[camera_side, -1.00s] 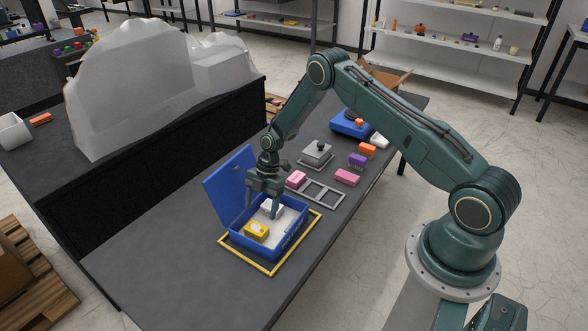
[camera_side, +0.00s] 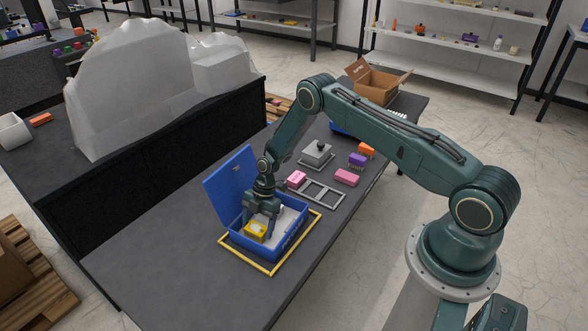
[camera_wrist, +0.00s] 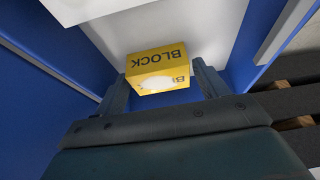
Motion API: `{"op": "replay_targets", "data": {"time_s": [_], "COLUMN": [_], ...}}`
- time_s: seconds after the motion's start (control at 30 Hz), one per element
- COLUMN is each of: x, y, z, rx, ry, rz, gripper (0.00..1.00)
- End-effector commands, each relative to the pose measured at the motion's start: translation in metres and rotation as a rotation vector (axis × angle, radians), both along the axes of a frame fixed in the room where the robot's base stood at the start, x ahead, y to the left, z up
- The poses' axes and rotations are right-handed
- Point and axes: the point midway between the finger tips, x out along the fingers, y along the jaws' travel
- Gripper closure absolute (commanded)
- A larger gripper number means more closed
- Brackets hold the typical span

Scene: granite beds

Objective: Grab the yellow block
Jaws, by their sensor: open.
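The yellow block (camera_side: 256,231) lies inside the open blue box (camera_side: 285,242) on the dark table. In the wrist view the yellow block (camera_wrist: 158,68) shows the word BLOCK and a whitish patch on its face. My gripper (camera_side: 262,222) is down inside the box, open, with its fingers at the block. In the wrist view my gripper (camera_wrist: 163,85) has one finger on each side of the block; I cannot tell whether they touch it. A white item (camera_wrist: 90,8) lies in the box at the top of the wrist view.
The box's raised blue lid (camera_side: 228,185) stands behind my gripper on the left. A yellow frame (camera_side: 269,269) surrounds the box. A grey slotted rack (camera_side: 322,194), pink blocks (camera_side: 347,177), a purple block (camera_side: 357,160) and a grey lidded item (camera_side: 317,152) lie beyond. The near table is clear.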

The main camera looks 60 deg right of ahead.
Motion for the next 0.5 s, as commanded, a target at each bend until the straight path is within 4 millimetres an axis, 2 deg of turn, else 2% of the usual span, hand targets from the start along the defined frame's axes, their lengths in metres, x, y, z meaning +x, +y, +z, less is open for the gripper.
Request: {"op": "replay_targets", "data": {"time_s": [0.13,0.5], "x": [0.0001,0.0002], "y": [0.0026,0.0026], "z": [-0.0064,-0.0063], "rx": [-0.001,-0.001], "ry": [-0.001,-0.002], "rz": [0.000,-0.001], "gripper": [0.27,0.27]}}
